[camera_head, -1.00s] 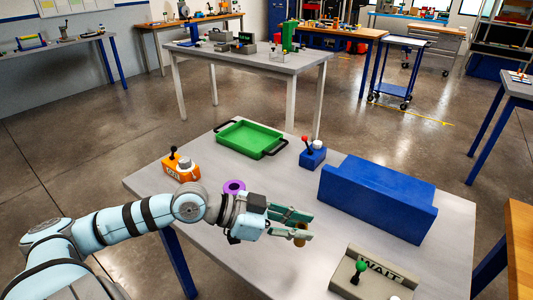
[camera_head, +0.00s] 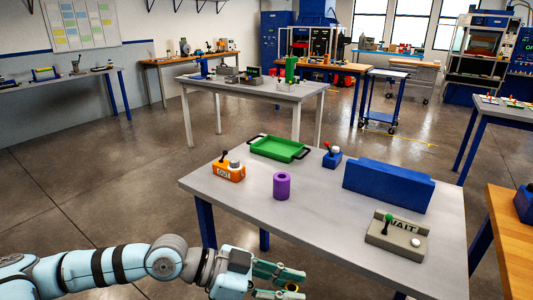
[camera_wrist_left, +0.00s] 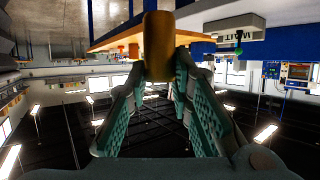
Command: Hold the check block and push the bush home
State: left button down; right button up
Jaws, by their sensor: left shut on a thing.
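My left gripper (camera_head: 293,286) is low in the head view, in front of the table's near edge in the picture. It is shut on a small brass-coloured cylinder, the bush (camera_head: 292,287). In the left wrist view the bush (camera_wrist_left: 158,45) sits between the green ridged fingertips. A purple cylinder (camera_head: 282,188) with a hole in its top stands upright on the grey table, apart from the gripper; it may be the check block, but no label shows. My right gripper is out of view.
The grey table (camera_head: 335,222) has clear room in its middle. On it are an orange OUT box (camera_head: 228,174) with a lever, a green tray (camera_head: 278,150), a small blue lever box (camera_head: 332,160), a long blue block (camera_head: 388,188) and a grey WAIT box (camera_head: 394,242).

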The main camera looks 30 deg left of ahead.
aim_at(282, 182)
jog(key=u, duration=2.1)
jog(key=i, duration=1.6)
jog(key=z, duration=2.1)
